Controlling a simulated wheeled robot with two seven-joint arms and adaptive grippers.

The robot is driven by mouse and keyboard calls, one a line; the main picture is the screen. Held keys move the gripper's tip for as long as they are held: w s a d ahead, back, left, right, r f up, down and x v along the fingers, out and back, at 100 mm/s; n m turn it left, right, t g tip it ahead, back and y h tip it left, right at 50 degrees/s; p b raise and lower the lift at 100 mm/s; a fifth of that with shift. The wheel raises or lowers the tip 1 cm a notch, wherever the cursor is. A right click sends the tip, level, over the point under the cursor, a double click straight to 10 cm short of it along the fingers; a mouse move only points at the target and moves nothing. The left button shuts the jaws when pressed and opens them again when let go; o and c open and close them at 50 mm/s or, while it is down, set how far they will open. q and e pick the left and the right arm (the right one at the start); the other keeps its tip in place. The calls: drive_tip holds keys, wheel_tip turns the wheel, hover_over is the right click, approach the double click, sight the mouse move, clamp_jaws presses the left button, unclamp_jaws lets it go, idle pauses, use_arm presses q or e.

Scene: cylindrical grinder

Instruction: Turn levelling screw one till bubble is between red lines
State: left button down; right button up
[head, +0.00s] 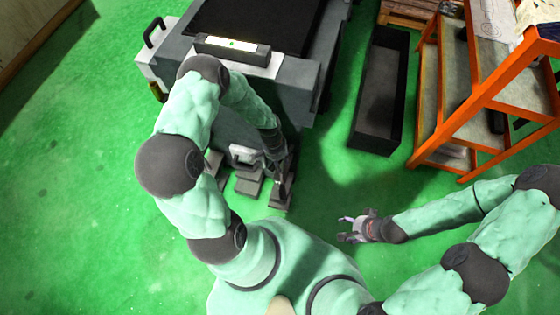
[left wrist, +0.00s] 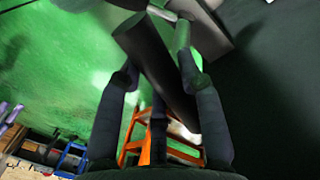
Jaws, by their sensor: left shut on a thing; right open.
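A spirit level (head: 232,45) lies on the grey machine's near ledge. Its pale window shows a small green spot, but the bubble and red lines are too small to make out. My left gripper (head: 284,172) is low at the machine's near right corner, above a grey foot plate (head: 280,196). In the left wrist view, its fingers (left wrist: 158,62) are shut on a thick dark bar (left wrist: 152,52), seemingly part of the levelling screw, which runs slantwise between them. The screw's lower part is unclear. My right gripper (head: 352,229) is open and empty above the floor.
The grey machine (head: 215,105) stands at the top, with more foot plates (head: 246,182) along its near side. A dark open bin (head: 380,95) is to its right. An orange shelf rack (head: 468,125) stands further right. The green floor at left is clear.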

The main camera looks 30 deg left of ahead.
use_arm(q)
drive_tip(key=c, duration=0.8)
unclamp_jaws()
drive_tip(key=shift+r, duration=0.1)
wheel_tip(320, 180, up, 12)
drive_tip(key=a, duration=0.2)
drive_tip(key=shift+w+a+f, duration=0.15)
drive_tip(key=shift+f, duration=0.05)
